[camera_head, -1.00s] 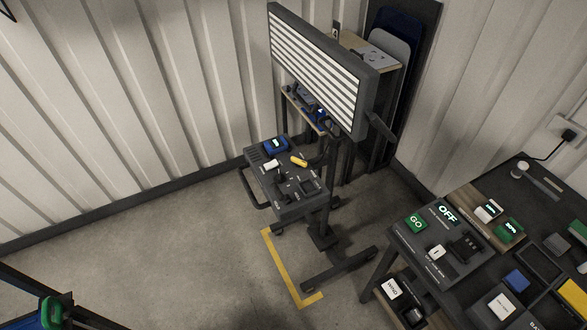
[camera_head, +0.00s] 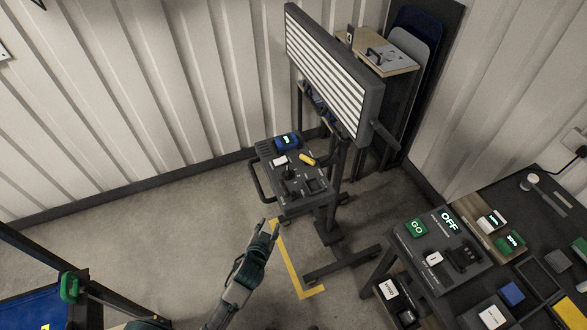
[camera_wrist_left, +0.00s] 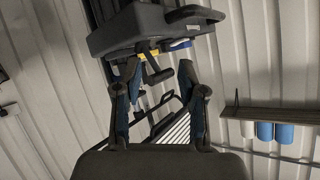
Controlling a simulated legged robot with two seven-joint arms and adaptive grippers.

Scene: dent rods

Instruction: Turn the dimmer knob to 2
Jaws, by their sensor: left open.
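The cart's dark control panel (camera_head: 296,205) is in the middle of the head view. It carries a blue unit with a lit display (camera_head: 287,141), a yellow handle (camera_head: 307,159) and several small dark controls (camera_head: 290,174). I cannot tell which control is the dimmer knob, and no number is readable. My left gripper (camera_head: 269,226) is just in front of and below the panel, apart from it, empty. In the left wrist view my left gripper (camera_wrist_left: 160,68) has its fingers spread, with the panel's edge (camera_wrist_left: 120,32) beyond the tips. My right gripper is not in view.
A striped light panel (camera_head: 330,70) stands over the cart, whose base (camera_head: 340,265) is on the floor by a yellow line (camera_head: 290,262).

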